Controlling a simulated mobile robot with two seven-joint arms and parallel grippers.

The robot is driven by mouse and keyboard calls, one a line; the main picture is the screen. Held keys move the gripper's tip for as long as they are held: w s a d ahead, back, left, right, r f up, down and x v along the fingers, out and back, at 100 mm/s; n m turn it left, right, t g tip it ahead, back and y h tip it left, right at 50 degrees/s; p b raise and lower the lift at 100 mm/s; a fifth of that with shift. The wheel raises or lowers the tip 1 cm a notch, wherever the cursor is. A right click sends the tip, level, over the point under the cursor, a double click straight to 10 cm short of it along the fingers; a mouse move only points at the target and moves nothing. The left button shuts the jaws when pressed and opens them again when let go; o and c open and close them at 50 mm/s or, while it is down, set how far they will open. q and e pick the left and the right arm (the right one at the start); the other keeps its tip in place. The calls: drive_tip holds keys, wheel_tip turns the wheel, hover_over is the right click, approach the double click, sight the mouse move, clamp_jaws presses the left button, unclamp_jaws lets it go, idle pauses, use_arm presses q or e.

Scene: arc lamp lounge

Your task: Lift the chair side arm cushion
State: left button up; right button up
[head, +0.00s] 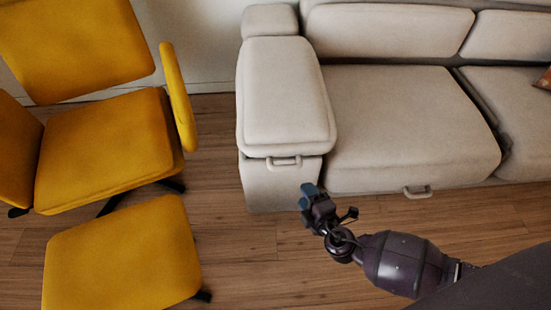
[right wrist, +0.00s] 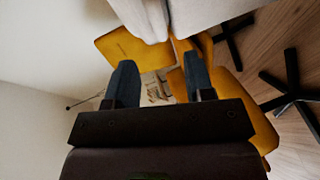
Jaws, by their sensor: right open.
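The light beige sofa's arm cushion (head: 287,95) on the side toward the yellow chair lies flat on the sofa arm, closed down on its base (head: 275,190). A small loop handle (head: 284,163) sticks out from its front edge. My right gripper (head: 307,192) is open and empty, in front of the sofa arm, just below and right of the handle in the head view, apart from it. The right wrist view shows its two blue-grey fingers (right wrist: 160,80) spread, with no handle between them. My left gripper is not in view.
A yellow chair (head: 105,145) and yellow footstool (head: 122,255) stand at the left. A sofa seat cushion (head: 400,125) with its own handle (head: 417,192) is right of the arm. Wooden floor (head: 235,265) is clear between footstool and sofa. The chair (right wrist: 130,52) also shows in the wrist view.

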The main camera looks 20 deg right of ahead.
sight(287, 170)
drive_tip(key=shift+n+y, duration=0.3)
drive_tip(key=shift+n, duration=0.3)
drive_tip(key=b+x, duration=0.1)
drive_tip(key=x, duration=1)
drive_tip(key=shift+w+a+b, duration=0.1)
drive_tip(key=shift+w+b, duration=0.2)
drive_tip(key=shift+b, duration=0.1)
drive_tip(key=shift+w, duration=0.6)
drive_tip(key=shift+c, duration=0.2)
clamp_jaws()
